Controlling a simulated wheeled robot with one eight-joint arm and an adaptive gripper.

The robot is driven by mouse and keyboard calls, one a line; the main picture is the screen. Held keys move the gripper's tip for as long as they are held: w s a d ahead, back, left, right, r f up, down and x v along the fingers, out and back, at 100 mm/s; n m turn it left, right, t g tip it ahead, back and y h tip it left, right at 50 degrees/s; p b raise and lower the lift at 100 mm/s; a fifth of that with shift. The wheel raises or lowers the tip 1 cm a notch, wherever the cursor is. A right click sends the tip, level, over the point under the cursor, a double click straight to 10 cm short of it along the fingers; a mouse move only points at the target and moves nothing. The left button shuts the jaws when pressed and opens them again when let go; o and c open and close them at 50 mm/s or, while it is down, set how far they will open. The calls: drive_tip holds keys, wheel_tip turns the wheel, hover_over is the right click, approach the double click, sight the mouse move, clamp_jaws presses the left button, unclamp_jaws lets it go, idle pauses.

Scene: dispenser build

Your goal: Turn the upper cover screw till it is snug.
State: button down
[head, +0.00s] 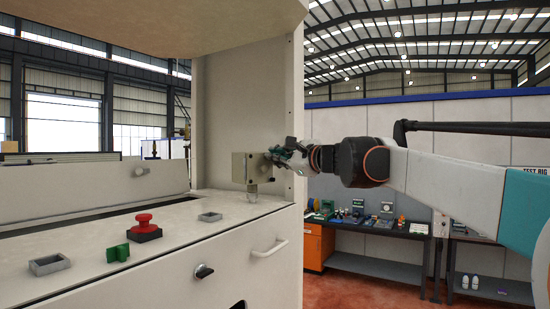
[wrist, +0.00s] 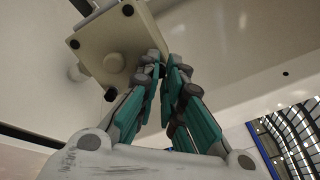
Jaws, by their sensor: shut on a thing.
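The dispenser's beige, box-like cover (head: 240,168) is mounted on the inner wall of the machine. In the wrist view the cover (wrist: 97,48) shows a round boss in its middle and dark round spots at three corners. My gripper (head: 272,156) reaches in from the right to the cover's upper right side. In the wrist view the fingertips of my gripper (wrist: 165,62) come together at the cover's near corner. The gripper is shut on the upper cover screw there. The fingers hide the screw, so its seating cannot be seen.
A small clear piece (head: 252,188) sits below the cover. On the machine's deck are a red button (head: 144,222), a green part (head: 117,252) and grey trays (head: 49,264). A shelf overhangs above. A bench (head: 375,226) with small items stands behind my arm.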

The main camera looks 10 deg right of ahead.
drive_tip(key=shift+m, duration=0.3)
drive_tip(key=c, duration=1.9)
unclamp_jaws()
drive_tip(key=shift+c, duration=0.2)
drive_tip(key=v, duration=0.7)
drive_tip(key=shift+s, duration=0.3)
drive_tip(key=shift+w+d, duration=0.1)
